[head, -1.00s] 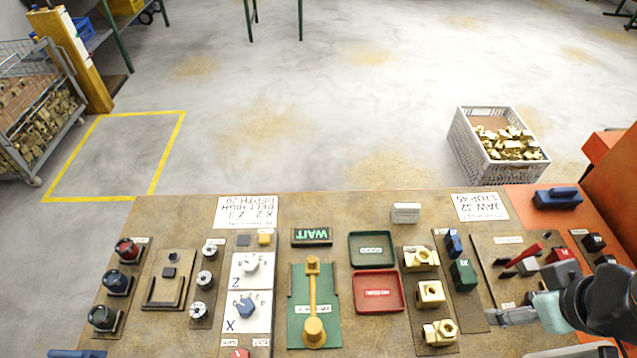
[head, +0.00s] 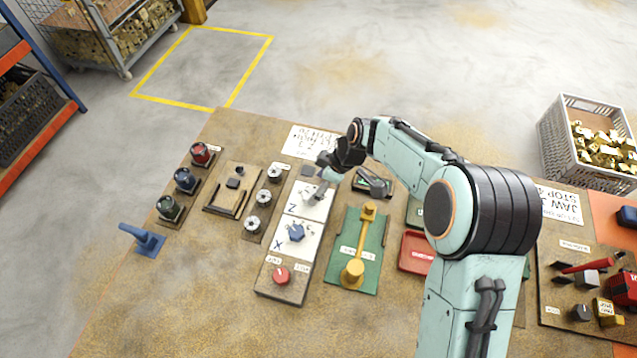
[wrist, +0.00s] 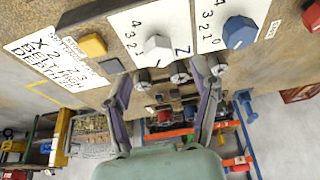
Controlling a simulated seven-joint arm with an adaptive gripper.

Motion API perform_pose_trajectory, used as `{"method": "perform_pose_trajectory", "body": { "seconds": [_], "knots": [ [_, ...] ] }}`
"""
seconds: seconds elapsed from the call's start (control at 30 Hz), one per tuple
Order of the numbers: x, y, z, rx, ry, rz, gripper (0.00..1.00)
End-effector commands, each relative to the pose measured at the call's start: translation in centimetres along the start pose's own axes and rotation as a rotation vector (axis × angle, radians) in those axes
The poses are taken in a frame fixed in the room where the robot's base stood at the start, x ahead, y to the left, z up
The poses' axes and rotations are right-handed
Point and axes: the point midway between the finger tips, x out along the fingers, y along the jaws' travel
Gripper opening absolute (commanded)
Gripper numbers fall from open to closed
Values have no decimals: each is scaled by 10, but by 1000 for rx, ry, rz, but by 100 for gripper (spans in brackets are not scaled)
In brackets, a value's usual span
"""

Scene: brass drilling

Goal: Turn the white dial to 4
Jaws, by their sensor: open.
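The white dial (wrist: 157,48) sits on a white plate marked Z, with numbers up to 4 along one side in the wrist view. Which number it points at is not clear. No contact with the dial is visible.
A blue dial (head: 297,233) on the X plate is close by. A red knob (head: 281,275), a green panel with a yellow lever (head: 362,238) and several silver knobs (head: 264,197) surround the plates. A yellow button (wrist: 93,45) is beside the Z plate.

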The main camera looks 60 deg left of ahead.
Motion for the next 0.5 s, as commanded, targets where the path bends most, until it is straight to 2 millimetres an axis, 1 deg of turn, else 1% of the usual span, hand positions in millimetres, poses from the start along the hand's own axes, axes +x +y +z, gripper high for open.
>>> {"method": "perform_pose_trajectory", "body": {
  "seconds": [0.03, 0.1, 0.2, 0.33, 0.5],
  "knots": [
    [10, 0, 0, 0, 0, -2, 61],
    [20, 0, 0, 0, -1, -2, 61],
    [32, 0, 1, 1, -1, -1, 61],
    [39, 0, 1, 2, 0, 1, 61],
    [40, 1, 1, 2, 0, 2, 61]
  ]
}}
